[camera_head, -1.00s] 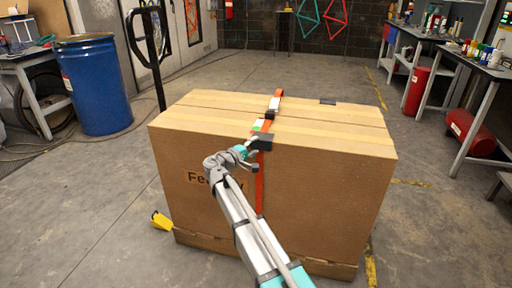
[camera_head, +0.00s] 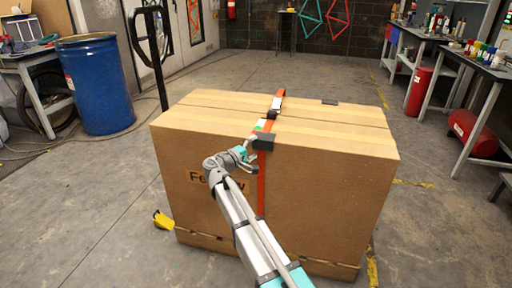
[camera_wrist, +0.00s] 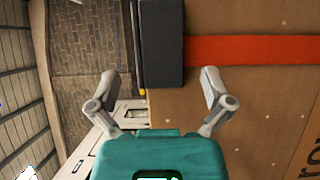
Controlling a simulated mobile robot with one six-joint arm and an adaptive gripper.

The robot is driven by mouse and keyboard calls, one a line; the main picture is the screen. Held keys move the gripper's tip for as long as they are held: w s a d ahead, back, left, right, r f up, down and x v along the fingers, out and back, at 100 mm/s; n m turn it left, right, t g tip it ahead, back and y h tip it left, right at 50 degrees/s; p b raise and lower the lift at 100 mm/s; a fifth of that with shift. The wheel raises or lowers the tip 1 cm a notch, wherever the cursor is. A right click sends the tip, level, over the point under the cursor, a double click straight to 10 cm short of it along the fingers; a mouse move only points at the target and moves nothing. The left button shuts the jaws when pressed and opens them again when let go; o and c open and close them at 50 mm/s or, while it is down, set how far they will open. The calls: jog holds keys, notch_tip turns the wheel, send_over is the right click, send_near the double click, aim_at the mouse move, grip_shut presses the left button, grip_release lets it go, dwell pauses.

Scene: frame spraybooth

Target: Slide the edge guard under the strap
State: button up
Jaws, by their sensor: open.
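The dark grey edge guard (camera_head: 263,143) is at the box's near top edge, where the orange strap (camera_head: 261,185) comes over. In the wrist view the guard (camera_wrist: 162,45) lies across the line of the strap (camera_wrist: 250,50), and the strap disappears from sight at the guard's side. Nothing is between the fingertips. In the head view my gripper (camera_head: 250,160) is just below the guard.
The large cardboard box (camera_head: 320,190) stands on the floor, with a buckle (camera_head: 274,108) on the strap on top. Another dark piece (camera_head: 330,102) lies on the far top edge. A blue drum (camera_head: 95,85) stands left, workbenches right.

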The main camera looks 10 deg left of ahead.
jog(key=v, duration=1.1)
dwell(0.3)
jog(key=s+d+f+m+g, duration=0.1)
jog(key=d+f+m+g, duration=0.35)
jog(key=d, duration=0.95)
jog(key=s+d+f+m+g, duration=0.15)
jog(key=d+f+g, duration=0.45)
jog(key=d, duration=0.7)
jog(key=s+d+f+m+g+y, duration=0.3)
jog(key=s+d+f+y, duration=0.15)
jog(key=s+d, duration=0.3)
jog(key=s+d+f+m+g+y, duration=0.2)
jog(key=s+d+f+m+y, duration=0.1)
jog(key=s+d+y, duration=0.4)
notch_tip(320, 180, up, 33)
jog(key=d+h+p, duration=0.1)
jog(key=h+p, duration=0.1)
jog(key=p, duration=3.1)
jog(key=shift+w, duration=0.4)
jog(key=shift+d+f+h, duration=0.1)
jog(key=shift+f+h, duration=0.05)
jog(key=shift+h, duration=0.1)
